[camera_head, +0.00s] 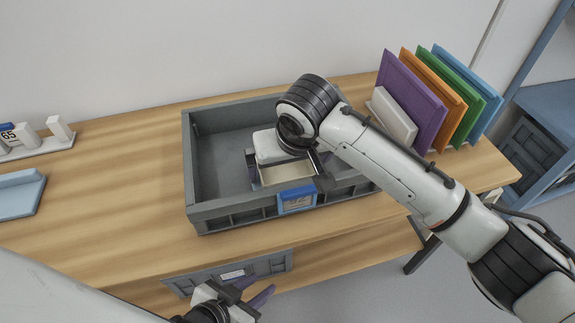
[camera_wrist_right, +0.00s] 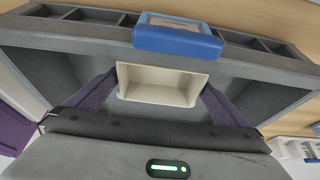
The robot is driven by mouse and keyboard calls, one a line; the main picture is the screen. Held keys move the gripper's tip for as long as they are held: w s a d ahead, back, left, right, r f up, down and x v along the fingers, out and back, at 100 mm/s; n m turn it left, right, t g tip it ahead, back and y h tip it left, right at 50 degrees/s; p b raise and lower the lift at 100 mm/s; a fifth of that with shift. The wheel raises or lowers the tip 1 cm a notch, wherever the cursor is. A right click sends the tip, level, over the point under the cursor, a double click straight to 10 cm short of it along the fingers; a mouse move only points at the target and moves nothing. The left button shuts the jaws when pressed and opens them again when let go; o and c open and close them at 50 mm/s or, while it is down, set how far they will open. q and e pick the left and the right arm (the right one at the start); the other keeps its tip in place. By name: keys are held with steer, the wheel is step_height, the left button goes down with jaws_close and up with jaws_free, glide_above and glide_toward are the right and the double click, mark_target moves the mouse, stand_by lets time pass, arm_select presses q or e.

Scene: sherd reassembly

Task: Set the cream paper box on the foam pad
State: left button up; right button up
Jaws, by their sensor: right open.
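The cream paper box (camera_head: 287,173) sits inside the grey tray, near its front wall. It is open-topped and looks empty; it also shows in the right wrist view (camera_wrist_right: 158,85). My right gripper (camera_head: 286,168) is open, reaching down into the tray with its purple-padded fingers on either side of the box. I cannot tell whether they touch it. My left gripper (camera_head: 259,288) is open and empty, low in front of the table edge. A pale blue slab (camera_head: 18,197) at the table's left may be the foam pad; I cannot tell for sure.
The grey tray (camera_head: 190,160) has walls and small front compartments; a blue-framed piece (camera_head: 296,199) sits on its front edge. Coloured panels (camera_head: 412,98) stand upright at the right. A white rack (camera_head: 40,143) is at the far left. The table between slab and tray is clear.

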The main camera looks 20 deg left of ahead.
steer(key=p+v, duration=0.1)
steer(key=v, duration=1.1)
